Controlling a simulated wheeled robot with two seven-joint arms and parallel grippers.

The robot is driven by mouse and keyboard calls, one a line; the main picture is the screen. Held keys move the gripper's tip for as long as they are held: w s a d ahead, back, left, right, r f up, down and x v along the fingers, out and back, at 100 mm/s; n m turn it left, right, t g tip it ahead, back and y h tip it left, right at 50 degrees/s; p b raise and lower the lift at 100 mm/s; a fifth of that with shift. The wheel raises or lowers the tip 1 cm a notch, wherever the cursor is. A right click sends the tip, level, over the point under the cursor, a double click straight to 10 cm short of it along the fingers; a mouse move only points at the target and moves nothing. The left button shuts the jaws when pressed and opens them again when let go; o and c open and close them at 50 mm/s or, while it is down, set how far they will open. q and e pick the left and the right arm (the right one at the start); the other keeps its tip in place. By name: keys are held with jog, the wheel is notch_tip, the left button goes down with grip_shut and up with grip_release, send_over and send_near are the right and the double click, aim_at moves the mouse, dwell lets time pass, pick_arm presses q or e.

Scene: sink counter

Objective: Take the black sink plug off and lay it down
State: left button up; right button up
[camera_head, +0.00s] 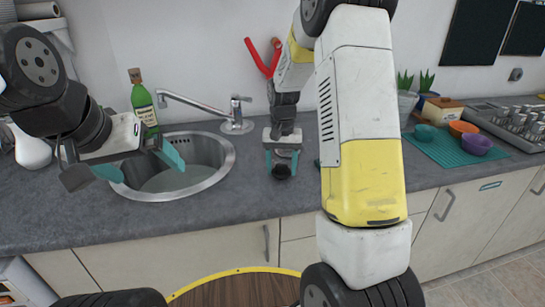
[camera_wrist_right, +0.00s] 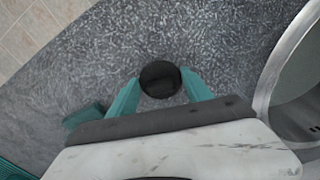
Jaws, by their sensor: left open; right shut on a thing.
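The black sink plug (camera_head: 282,170) is a small round dark piece over the counter, right of the sink (camera_head: 222,180). It also shows in the right wrist view (camera_wrist_right: 160,79), between the teal fingertips. My right gripper (camera_head: 283,165) is shut on the plug, pointing down at the counter. I cannot tell whether the plug touches the counter. My left gripper (camera_head: 140,165) is open and empty over the left part of the sink. The sink basin shows no plug, but the left gripper hides part of it.
A faucet (camera_head: 195,103) and a green bottle (camera_head: 143,103) stand behind the sink. A teal mat (camera_head: 450,152) with bowls (camera_head: 476,145) lies at the right. A small teal block (camera_wrist_right: 84,115) lies near the gripper. The counter (camera_head: 250,195) around the plug is mostly clear.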

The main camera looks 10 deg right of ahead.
jog(key=shift+f, duration=0.25)
jog(key=shift+f, duration=0.35)
jog(key=o, duration=1.1)
jog(key=shift+o, duration=0.6)
jog(key=o, duration=0.5)
jog(key=shift+o, duration=0.2)
jog(key=shift+r, duration=0.15)
